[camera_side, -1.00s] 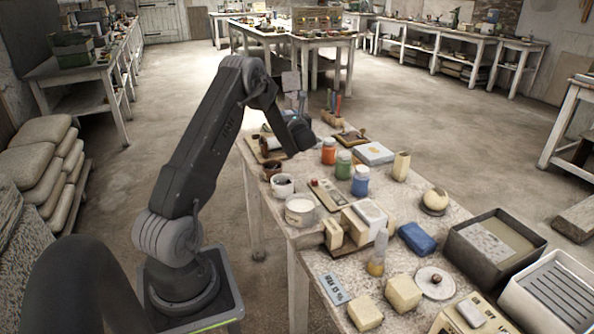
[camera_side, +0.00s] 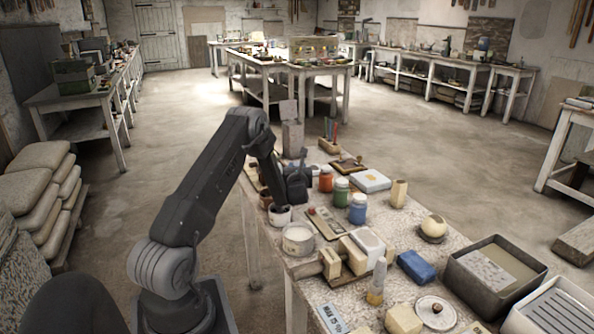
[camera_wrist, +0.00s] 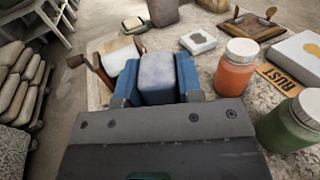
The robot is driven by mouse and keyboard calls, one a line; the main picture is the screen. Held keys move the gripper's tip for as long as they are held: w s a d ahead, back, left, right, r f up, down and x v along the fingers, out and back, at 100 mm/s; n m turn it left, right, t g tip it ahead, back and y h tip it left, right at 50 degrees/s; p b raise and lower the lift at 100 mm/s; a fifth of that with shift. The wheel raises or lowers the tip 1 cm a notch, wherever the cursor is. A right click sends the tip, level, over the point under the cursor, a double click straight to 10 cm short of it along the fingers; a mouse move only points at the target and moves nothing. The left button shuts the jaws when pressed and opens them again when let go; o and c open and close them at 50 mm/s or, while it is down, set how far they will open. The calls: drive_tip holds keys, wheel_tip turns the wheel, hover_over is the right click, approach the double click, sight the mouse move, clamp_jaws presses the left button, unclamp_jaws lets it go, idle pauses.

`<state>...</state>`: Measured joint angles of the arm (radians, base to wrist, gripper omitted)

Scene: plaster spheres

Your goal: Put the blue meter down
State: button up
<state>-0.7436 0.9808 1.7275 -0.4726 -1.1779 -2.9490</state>
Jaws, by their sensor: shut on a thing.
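In the side view my gripper (camera_side: 297,190) is low at the table's far left part, left of the orange jar. The meter cannot be made out there against the dark gripper. Whether its underside touches the table is hidden.
Close on the right stand an orange jar (camera_wrist: 236,68), a green jar (camera_wrist: 292,122) and a RUST card (camera_wrist: 278,77). A blue jar (camera_side: 357,209), white tubs (camera_side: 298,238) and a blue block (camera_side: 416,267) crowd the table (camera_side: 450,222). A grey upright box (camera_side: 292,138) stands behind.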

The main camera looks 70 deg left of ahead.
drive_tip(key=shift+f, duration=0.1)
drive_tip(key=o, duration=1)
